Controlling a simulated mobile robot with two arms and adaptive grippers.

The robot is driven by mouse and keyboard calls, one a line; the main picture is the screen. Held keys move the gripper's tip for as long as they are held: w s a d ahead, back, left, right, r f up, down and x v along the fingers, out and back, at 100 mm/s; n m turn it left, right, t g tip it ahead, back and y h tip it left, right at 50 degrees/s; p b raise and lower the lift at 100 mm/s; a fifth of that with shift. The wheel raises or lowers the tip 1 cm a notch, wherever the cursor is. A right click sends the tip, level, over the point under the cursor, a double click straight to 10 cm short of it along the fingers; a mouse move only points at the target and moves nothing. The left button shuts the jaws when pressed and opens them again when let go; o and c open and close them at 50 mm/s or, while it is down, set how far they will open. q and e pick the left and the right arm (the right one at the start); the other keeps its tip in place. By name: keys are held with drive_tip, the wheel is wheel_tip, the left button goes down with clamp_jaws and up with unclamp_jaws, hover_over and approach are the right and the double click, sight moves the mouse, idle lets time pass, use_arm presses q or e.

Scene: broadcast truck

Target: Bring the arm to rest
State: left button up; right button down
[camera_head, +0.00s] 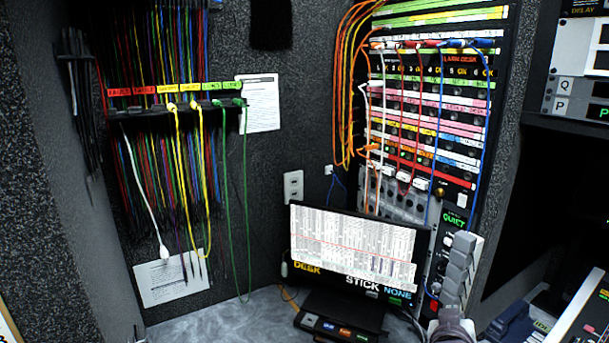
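A grey jointed arm end, which looks like my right gripper (466,243), rises from the bottom edge at the lower right. It points upward in front of the lower right part of the patch panel, to the right of the monitor. I see it edge-on, so its finger gap does not show. Nothing is visibly held in it. My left gripper is not in the picture.
A monitor (350,250) stands on the grey counter (215,322). Behind is a patch panel (425,130) with looping cords. Coloured cables (175,150) hang on the left wall. A console (580,310) is at the lower right. The counter's left part is clear.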

drive_tip(key=s+a+f+n+g+y, duration=0.2)
drive_tip(key=s+a+f+g+y, duration=0.15)
drive_tip(key=s+f, duration=1)
drive_tip(key=s+a+f+n+g+y, duration=0.1)
drive_tip(key=s+a+f+g+y, duration=0.2)
drive_tip(key=s, duration=0.5)
drive_tip(key=s+a+f+n+g+y, duration=0.1)
drive_tip(key=s+a+f+g, duration=0.2)
drive_tip(key=s, duration=0.6)
wheel_tip(320, 180, down, 30)
drive_tip(key=s+d, duration=0.2)
drive_tip(key=s+d+f+g, duration=0.2)
drive_tip(key=s+f, duration=1.1)
drive_tip(key=s, duration=0.2)
drive_tip(key=shift+d+f+h, duration=0.2)
drive_tip(key=shift+f+h, duration=0.15)
drive_tip(key=shift+s, duration=0.1)
